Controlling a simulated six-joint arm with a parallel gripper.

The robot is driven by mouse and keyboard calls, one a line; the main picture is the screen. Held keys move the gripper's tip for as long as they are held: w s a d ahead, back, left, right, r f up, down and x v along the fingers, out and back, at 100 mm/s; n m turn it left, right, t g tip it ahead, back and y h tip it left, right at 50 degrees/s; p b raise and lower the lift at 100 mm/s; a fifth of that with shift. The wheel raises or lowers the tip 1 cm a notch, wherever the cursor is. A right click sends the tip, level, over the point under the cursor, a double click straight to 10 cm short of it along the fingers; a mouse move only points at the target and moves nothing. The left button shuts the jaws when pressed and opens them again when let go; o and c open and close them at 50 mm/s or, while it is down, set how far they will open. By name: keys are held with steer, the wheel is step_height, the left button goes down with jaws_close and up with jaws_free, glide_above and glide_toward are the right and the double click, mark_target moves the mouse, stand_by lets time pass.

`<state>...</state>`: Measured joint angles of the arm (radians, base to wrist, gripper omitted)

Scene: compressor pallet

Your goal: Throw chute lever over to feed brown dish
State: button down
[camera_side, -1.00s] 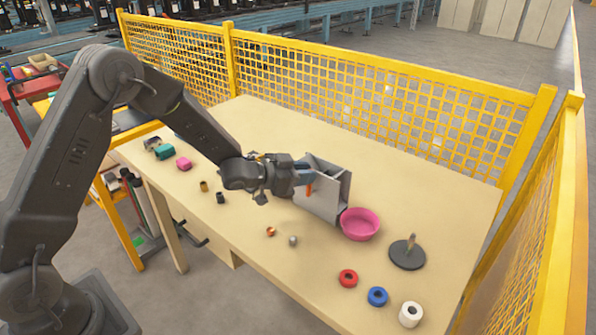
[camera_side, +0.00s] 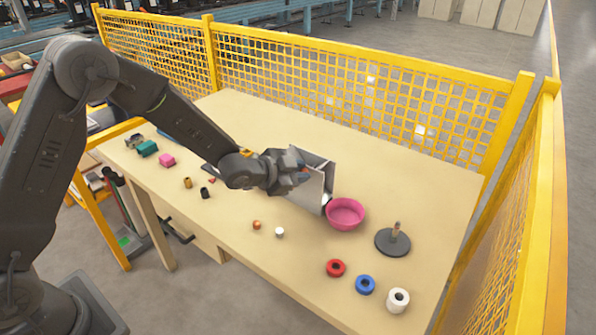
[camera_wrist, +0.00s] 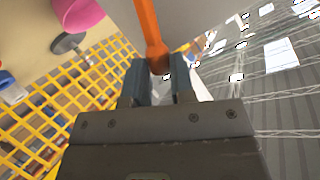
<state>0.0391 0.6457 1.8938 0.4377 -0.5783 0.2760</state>
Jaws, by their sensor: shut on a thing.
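The grey chute (camera_side: 318,186) stands mid-table as an upright, thin-walled box. Its orange lever (camera_wrist: 150,30) runs down between my fingertips in the wrist view. My gripper (camera_wrist: 158,82) is shut on the lever's end; in the side view my gripper (camera_side: 301,173) is against the chute's near upper side and covers most of the lever. A pink bowl (camera_side: 345,214) stands at the chute's right lower end and also shows in the wrist view (camera_wrist: 80,14). I cannot make out a brown dish in either view.
A dark disc with a peg (camera_side: 392,242) stands right of the bowl. Two small balls (camera_side: 257,225) lie in front of the chute. Yellow mesh fencing (camera_side: 360,90) borders the table's back.

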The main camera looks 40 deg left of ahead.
steer(key=shift+w, duration=0.1)
steer(key=c, duration=1)
jaws_free()
steer(key=v, duration=1.4)
